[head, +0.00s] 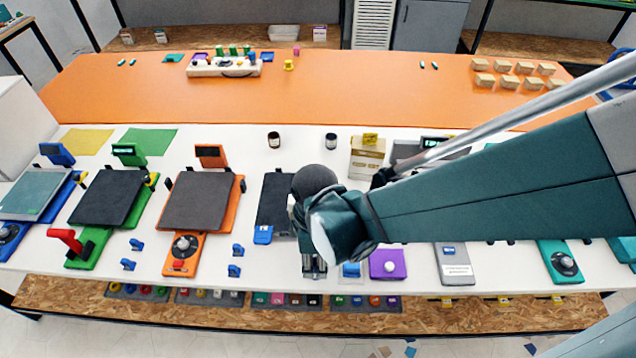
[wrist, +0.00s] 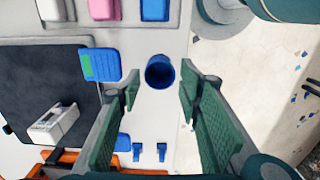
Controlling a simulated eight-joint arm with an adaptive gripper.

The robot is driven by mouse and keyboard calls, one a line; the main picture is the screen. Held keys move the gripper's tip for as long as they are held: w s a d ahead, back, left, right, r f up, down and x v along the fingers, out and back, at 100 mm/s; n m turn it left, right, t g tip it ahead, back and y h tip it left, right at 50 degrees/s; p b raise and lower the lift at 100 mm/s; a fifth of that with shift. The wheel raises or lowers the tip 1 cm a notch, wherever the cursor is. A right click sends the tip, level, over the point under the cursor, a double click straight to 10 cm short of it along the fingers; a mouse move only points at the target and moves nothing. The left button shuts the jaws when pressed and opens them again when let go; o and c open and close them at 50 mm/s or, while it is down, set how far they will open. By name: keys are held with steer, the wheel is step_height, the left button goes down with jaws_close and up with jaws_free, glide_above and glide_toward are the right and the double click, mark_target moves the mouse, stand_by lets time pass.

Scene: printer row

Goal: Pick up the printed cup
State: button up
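A blue printed cup (wrist: 160,72) stands on the white table in the wrist view, its round opening facing the camera. My gripper (wrist: 160,88) is open, with one green padded finger to the left of the cup and one to the right. The fingers do not touch the cup in this view; I cannot tell how far above the table they are. In the head view my gripper (head: 313,270) points down near the table's front edge, and I cannot make out the cup there.
A dark plate (wrist: 45,85) with a small white device (wrist: 55,122) lies left of the cup, near a blue-green piece (wrist: 101,65). Two small blue clips (wrist: 137,151) lie nearby. The table edge and floor (wrist: 250,90) are to the right. A purple box (head: 388,264) stands right of my gripper.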

steer(key=shift+f+b, duration=0.6)
steer(key=shift+f, duration=1.45)
steer(key=c, duration=0.5)
